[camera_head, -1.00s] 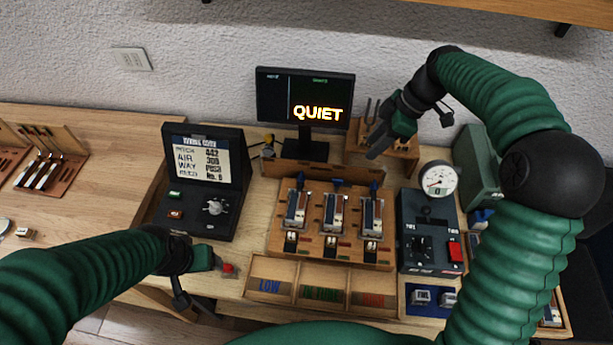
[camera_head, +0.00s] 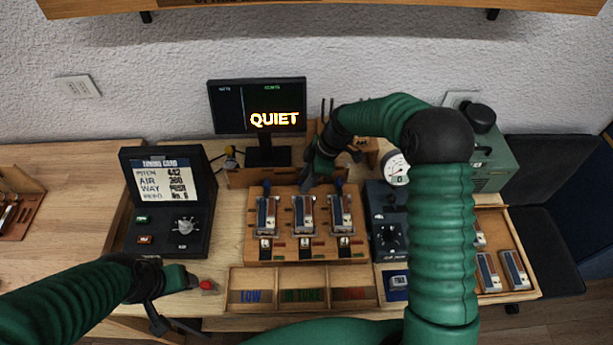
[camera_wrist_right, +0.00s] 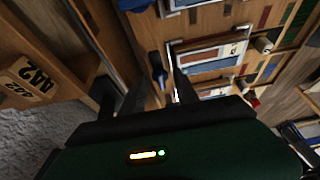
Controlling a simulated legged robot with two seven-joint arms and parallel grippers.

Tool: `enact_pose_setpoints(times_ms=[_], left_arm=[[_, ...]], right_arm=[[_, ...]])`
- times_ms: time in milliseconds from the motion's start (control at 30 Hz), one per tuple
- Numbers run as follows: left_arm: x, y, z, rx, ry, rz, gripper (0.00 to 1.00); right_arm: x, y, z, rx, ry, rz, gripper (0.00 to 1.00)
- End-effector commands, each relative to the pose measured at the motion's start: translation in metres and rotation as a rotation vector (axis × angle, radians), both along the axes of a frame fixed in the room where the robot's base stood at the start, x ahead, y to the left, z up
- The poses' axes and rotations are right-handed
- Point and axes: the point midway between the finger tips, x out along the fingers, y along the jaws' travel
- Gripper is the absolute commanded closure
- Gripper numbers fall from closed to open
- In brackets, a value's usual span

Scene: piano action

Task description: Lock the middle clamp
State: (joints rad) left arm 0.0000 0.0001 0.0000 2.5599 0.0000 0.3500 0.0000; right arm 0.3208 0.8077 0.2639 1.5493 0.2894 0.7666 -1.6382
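The wooden clamp board (camera_head: 322,247) holds three clamps in a row. The middle clamp (camera_head: 303,215) has a metal body lying on the board, and its blue handle is hidden behind my right gripper in the head view. The left clamp (camera_head: 265,217) and right clamp (camera_head: 341,214) show blue handles at their back ends. My right gripper (camera_head: 306,186) is low at the back of the middle clamp. In the wrist view a blue handle (camera_wrist_right: 157,68) stands between the open fingers (camera_wrist_right: 160,90); contact is unclear. My left gripper (camera_head: 193,281) is beside a red button (camera_head: 207,285); its fingers are unclear.
A monitor (camera_head: 257,106) reading QUIET stands behind the board. A dark tuning-card box (camera_head: 168,232) stands left. A dark control box (camera_head: 388,207) and a round gauge (camera_head: 397,168) are right. Sorting trays (camera_head: 303,309) lie in front. A block marked 442 (camera_wrist_right: 27,78) shows in the wrist view.

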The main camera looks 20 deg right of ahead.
Motion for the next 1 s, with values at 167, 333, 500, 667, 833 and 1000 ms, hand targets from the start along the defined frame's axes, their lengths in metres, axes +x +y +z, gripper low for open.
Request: enact_pose_setpoints(times_ms=[167,333,500,667,833,1000], left_arm=[[-0.0001,0.0000,-0.0002,0.000,0.000,0.000,0.30],[0.0000,0.0000,-0.0002,0.000,0.000,0.000,0.30],[0.0000,0.0000,-0.0002,0.000,0.000,0.000,0.30],[-0.0001,0.0000,-0.0002,0.000,0.000,0.000,0.30],[0.0000,0.0000,-0.0013,0.000,0.000,0.000,0.30],[0.0000,0.0000,-0.0046,0.000,0.000,0.000,0.30]], right_arm=[[0.0002,0.0000,0.0000,0.000,0.000,0.000,0.63],[0.0004,0.0000,0.0003,0.000,-0.001,0.000,0.85],[0.0007,0.0000,0.0004,0.000,-0.001,0.000,1.00],[0.0009,-0.0001,0.0006,0.000,-0.001,-0.002,1.00],[0.0008,0.0000,0.0005,-0.001,-0.002,-0.020,1.00],[0.0003,0.0003,0.0001,0.000,-0.004,-0.080,1.00]])
